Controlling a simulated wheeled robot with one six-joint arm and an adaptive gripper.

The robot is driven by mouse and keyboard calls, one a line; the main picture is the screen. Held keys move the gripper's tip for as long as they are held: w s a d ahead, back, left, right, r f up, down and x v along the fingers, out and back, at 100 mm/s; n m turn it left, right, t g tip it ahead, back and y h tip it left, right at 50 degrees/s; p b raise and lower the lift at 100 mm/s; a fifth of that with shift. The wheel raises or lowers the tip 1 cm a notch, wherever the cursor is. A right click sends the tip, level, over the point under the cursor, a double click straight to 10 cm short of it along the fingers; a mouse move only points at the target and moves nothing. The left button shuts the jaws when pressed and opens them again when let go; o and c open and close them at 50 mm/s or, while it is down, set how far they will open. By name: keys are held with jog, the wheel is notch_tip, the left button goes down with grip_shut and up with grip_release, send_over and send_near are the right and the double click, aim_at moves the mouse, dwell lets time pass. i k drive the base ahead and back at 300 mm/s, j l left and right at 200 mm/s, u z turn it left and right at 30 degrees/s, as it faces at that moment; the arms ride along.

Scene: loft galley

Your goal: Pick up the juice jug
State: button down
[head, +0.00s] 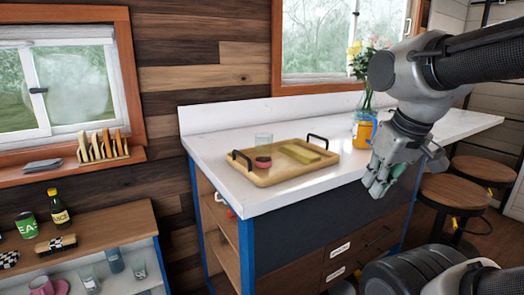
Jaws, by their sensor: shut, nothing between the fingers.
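An orange-yellow jug (363,133), which looks like the juice jug, stands upright on the white counter (228,187). It is right of the wooden tray, and my arm stands close to its right side in the picture. My gripper (377,188) hangs at the counter's front edge, in front of and below the jug in the picture. Its fingers are together with nothing between them. It appears apart from the jug.
A wooden tray (262,178) with black handles holds a glass (264,141) and small items. A flower vase (367,96) stands behind the jug. Stools (452,192) stand at right. A lower shelf (100,237) at left holds a dark bottle (58,210) and a green can (26,225).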

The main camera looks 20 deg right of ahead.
aim_at(365, 123)
jog(key=l+z, duration=0.15)
jog(key=l, duration=0.25)
jog(key=i+l+z, duration=0.1)
jog(key=l, duration=0.25)
jog(key=i+l+z, duration=0.15)
jog(key=l, duration=0.25)
jog(key=i+l+z, duration=0.1)
jog(key=l, duration=0.25)
jog(key=i+l+z, duration=0.15)
jog(key=l, duration=0.2)
